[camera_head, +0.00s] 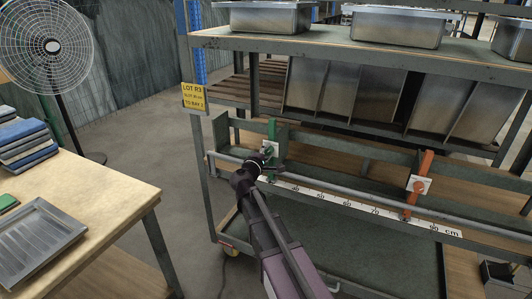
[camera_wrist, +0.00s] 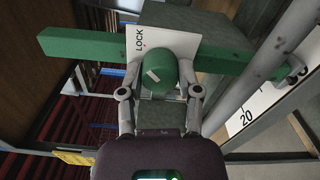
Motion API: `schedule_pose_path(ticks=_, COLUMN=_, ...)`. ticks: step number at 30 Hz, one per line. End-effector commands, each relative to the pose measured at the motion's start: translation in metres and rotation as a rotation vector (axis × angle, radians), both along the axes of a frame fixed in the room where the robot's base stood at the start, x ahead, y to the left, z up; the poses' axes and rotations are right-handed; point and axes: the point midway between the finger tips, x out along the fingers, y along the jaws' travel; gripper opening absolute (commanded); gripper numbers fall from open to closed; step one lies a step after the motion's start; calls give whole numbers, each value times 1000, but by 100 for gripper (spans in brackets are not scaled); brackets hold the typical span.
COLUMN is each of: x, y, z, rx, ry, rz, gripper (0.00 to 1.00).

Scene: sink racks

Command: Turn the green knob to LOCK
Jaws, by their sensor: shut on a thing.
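The green knob (camera_wrist: 168,72) sits on a white plate (camera_wrist: 186,36) in the wrist view, with a short white mark on the left part of its face. The plate reads LOCK beside a small red dot, up and left of the knob; the mark is not clearly lined up with the dot. My gripper (camera_wrist: 162,88) has one finger on each side of the knob and is shut on it. In the head view my gripper (camera_head: 262,160) is at the green bar (camera_head: 272,131) on the rack, and hides most of the knob.
A metal rail (camera_head: 340,190) with a centimetre scale (camera_head: 360,207) runs along the rack's front. An orange bar (camera_head: 419,172) with its own white plate stands farther right. Steel bins (camera_head: 400,28) sit on the upper shelf. A wooden table (camera_head: 100,195) with a metal tray is at left.

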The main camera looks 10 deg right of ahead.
Motion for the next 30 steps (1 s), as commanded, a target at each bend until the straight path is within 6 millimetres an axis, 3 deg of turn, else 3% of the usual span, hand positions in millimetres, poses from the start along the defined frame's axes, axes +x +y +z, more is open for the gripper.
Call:
schedule_pose_path(ticks=13, x=1, y=-1, z=0, rx=11, ry=-10, rz=-1, gripper=0)
schedule_pose_path(ticks=14, x=1, y=-1, z=0, rx=11, ry=-10, rz=-1, gripper=48)
schedule_pose_path(ticks=17, x=1, y=-1, z=0, rx=11, ry=-10, rz=-1, gripper=77)
schedule_pose_path(ticks=30, x=0, y=0, z=0, rx=11, ry=-8, rz=0, gripper=79)
